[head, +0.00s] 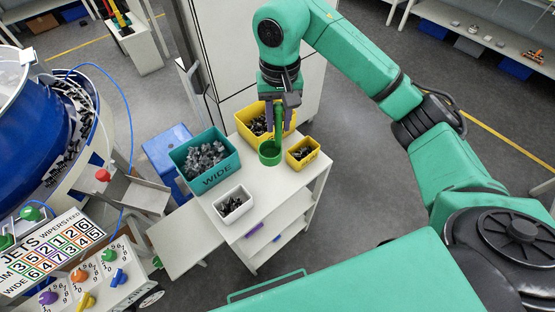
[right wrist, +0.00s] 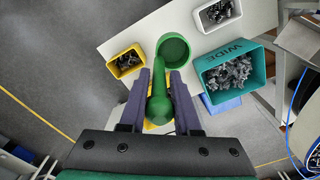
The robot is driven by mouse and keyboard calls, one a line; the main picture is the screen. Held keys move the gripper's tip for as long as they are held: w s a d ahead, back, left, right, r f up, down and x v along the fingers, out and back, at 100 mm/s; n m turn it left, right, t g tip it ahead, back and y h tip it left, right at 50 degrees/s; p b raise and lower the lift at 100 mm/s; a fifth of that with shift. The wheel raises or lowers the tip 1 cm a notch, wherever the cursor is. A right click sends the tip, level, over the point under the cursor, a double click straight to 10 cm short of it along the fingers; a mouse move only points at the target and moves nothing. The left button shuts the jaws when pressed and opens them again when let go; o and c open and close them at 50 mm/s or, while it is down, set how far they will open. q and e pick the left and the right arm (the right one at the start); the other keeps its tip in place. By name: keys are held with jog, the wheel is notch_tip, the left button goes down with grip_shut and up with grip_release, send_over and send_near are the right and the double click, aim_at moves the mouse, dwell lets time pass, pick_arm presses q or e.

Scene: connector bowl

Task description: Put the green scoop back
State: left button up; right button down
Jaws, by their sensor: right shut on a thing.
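The green scoop (head: 270,152) is a round green cup with an upright handle, over the white cart top between the bins. My right gripper (head: 276,112) is shut on its handle from above. In the right wrist view the scoop's cup (right wrist: 173,50) shows ahead of the fingers, and the handle lies between the two dark fingers of my gripper (right wrist: 160,90). The cup looks empty. I cannot tell whether it touches the cart top. My left gripper is not in view.
On the white cart (head: 240,225) stand a teal WIDE bin (head: 205,180), a large yellow bin (head: 287,118), a small yellow bin (head: 304,165) and a white bin (head: 232,216), all holding dark or grey parts. A control panel (head: 65,255) and blue bowl feeder (head: 35,120) stand left.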

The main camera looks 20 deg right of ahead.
aim_at(278, 145)
notch_tip(278, 145, down, 6)
jog(key=shift+f, duration=0.1)
jog(key=f, duration=0.1)
jog(key=f+p, duration=0.1)
jog(key=f, duration=0.1)
jog(key=f+p, duration=0.1)
jog(key=f, duration=0.1)
jog(key=shift+w+a, duration=0.1)
jog(key=shift+w, duration=0.3)
notch_tip(278, 145, down, 4)
jog(key=shift+r, duration=0.25)
jog(key=c, duration=0.7)
grip_release()
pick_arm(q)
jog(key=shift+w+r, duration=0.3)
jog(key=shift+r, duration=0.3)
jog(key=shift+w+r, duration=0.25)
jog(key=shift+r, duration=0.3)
pick_arm(e)
jog(key=shift+o, duration=0.4)
jog(key=shift+s+r, duration=0.1)
pick_arm(q)
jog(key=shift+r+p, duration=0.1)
jog(key=shift+p, duration=0.25)
